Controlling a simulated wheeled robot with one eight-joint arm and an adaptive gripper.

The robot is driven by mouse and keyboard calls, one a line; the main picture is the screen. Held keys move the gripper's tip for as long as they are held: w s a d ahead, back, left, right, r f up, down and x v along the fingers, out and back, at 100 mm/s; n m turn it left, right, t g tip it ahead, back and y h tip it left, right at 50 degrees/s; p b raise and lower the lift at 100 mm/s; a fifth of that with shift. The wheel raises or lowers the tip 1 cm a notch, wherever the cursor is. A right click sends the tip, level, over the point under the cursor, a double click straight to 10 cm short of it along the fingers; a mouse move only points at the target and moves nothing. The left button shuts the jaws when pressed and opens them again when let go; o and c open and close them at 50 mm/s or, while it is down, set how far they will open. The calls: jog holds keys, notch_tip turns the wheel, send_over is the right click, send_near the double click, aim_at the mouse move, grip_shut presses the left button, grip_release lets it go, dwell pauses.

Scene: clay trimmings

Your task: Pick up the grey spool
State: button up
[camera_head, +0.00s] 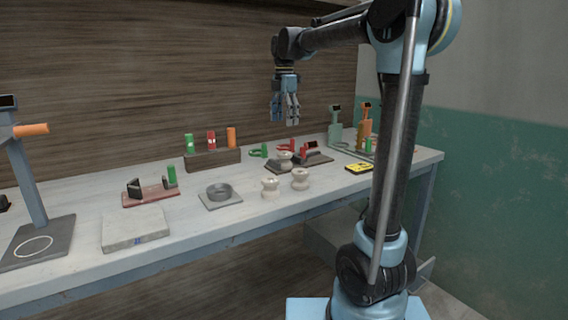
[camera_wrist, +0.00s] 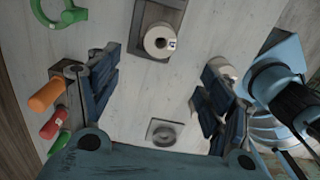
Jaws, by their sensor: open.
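Three pale grey-beige spools show in the head view. One spool (camera_head: 285,159) stands on a dark base, and it seems to be the spool (camera_wrist: 160,39) with a small label at the top of the wrist view. A second spool (camera_head: 300,179) and a third spool (camera_head: 270,187) stand upright on the bench in front. I cannot tell by colour which is the grey one. My gripper (camera_head: 285,115) hangs above the bench, fingers down, open and empty, clear of all the spools. In the wrist view its fingers (camera_wrist: 158,98) hide part of a spool (camera_wrist: 222,68) on the right.
A grey dish (camera_head: 219,193) on a plate stands left of the spools. A rack (camera_head: 213,160) with green, red and orange cylinders stands behind. A yellow-black block (camera_head: 358,168) and upright devices (camera_head: 335,132) are at right. A pale slab (camera_head: 135,231) lies at front left.

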aim_at(284, 154)
notch_tip(284, 154, down, 15)
jog(key=shift+r, duration=0.1)
dwell(0.6)
jog(key=c, duration=1.4)
jog(key=shift+r, duration=0.15)
jog(key=shift+c, duration=0.2)
notch_tip(284, 154, up, 11)
jog(key=shift+r, duration=0.1)
